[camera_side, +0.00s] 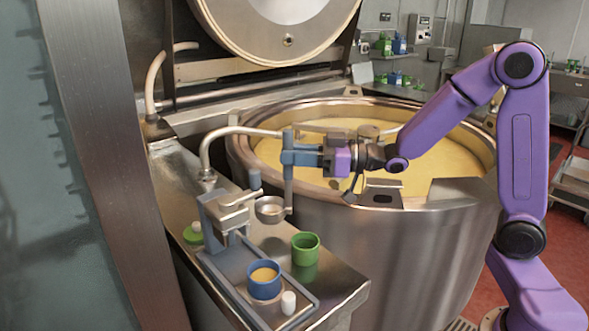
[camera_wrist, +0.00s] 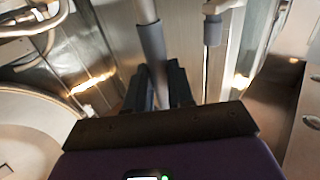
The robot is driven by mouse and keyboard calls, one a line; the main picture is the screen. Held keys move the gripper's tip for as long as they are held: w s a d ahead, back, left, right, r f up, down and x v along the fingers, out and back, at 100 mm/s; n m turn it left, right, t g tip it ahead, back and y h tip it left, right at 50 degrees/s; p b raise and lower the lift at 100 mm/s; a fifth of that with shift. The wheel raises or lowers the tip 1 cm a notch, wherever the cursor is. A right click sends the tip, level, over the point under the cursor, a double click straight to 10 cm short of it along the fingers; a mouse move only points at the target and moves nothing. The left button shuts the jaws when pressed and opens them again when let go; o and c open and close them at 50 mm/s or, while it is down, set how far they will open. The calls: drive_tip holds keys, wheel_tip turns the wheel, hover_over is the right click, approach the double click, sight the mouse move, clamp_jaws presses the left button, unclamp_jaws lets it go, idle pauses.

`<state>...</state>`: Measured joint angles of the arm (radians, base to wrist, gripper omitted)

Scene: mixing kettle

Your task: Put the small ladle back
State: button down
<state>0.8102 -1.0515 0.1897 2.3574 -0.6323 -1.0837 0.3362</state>
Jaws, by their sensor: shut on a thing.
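The small ladle has a grey-blue upright handle (camera_side: 288,184) and a shallow metal cup (camera_side: 270,209) at its lower end. My gripper (camera_side: 289,152) is shut on the handle and holds the ladle upright, with the cup above the counter. In the wrist view the handle (camera_wrist: 151,42) runs between the dark fingers of my gripper (camera_wrist: 160,82); the cup is not clear there. A metal stand (camera_side: 225,212) with a bracket is left of the ladle. A second grey-blue handle (camera_side: 254,180) is at the stand, and a similar one shows in the wrist view (camera_wrist: 212,30).
A blue cup (camera_side: 263,291) with yellow contents is on the tray (camera_side: 223,272), near a small white cap (camera_side: 288,302). A green cup (camera_side: 305,254) is close to the tray. The kettle (camera_side: 385,260) of yellow liquid is behind and right; a bent pipe (camera_side: 211,148) rises beside it.

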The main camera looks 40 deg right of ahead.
drive_tip(key=shift+w+f, duration=0.1)
drive_tip(key=shift+f, duration=1.7)
drive_tip(key=c, duration=1)
unclamp_jaws()
